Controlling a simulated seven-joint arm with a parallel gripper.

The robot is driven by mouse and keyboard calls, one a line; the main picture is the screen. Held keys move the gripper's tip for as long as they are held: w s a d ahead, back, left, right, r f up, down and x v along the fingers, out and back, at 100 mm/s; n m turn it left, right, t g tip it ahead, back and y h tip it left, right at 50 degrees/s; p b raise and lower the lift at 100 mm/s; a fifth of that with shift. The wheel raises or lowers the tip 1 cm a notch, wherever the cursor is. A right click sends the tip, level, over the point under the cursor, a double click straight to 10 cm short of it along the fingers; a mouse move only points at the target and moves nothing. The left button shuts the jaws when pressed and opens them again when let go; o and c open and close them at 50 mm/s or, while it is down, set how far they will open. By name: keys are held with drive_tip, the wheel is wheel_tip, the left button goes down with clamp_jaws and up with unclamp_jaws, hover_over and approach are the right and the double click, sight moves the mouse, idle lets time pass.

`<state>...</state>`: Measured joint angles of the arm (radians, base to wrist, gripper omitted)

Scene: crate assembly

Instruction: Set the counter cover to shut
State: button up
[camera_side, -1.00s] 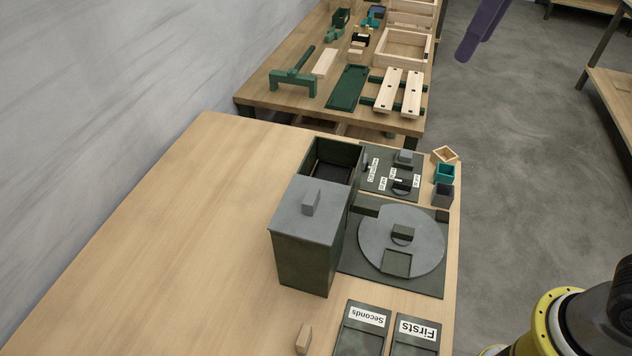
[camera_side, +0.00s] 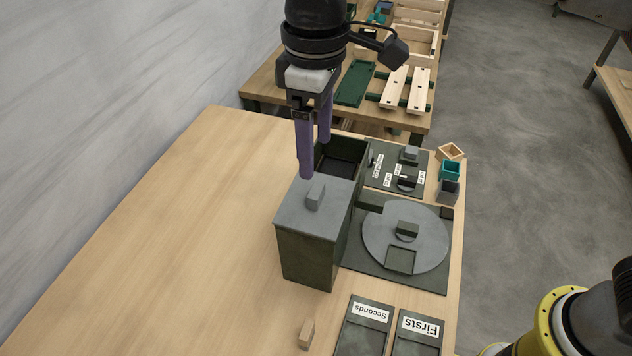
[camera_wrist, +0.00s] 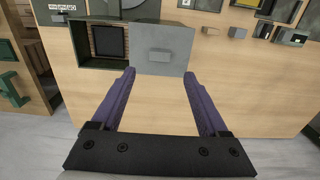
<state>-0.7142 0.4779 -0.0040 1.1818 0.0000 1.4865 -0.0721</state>
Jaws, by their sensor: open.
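A dark box stands on the wooden table in the side view, with a grey cover (camera_side: 298,213) over its near part. A small grey handle block (camera_side: 315,197) stands up from the cover. The far part of the box is uncovered, showing a dark opening (camera_side: 343,160). The wrist view also shows the cover (camera_wrist: 160,40), with the opening (camera_wrist: 107,42) to its left. My gripper (camera_side: 316,158) has purple fingers, spread open and empty, pointing down above the box near the handle. In the wrist view the handle lies just beyond the fingertips (camera_wrist: 159,73). Contact cannot be told.
Right of the box lie a dark plate with a grey disc (camera_side: 385,240) and a labelled panel (camera_side: 395,168). Small open bins (camera_side: 450,170) line the right edge. Trays marked Seconds (camera_side: 366,325) and Firsts (camera_side: 418,330) and a wooden block (camera_side: 306,334) are in front. The table's left is clear.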

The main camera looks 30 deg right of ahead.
sight(316, 190)
wheel_tip(316, 190, down, 9)
drive_tip(key=shift+r, duration=0.15)
drive_tip(key=shift+c, duration=0.3)
clamp_jaws()
idle(1.2)
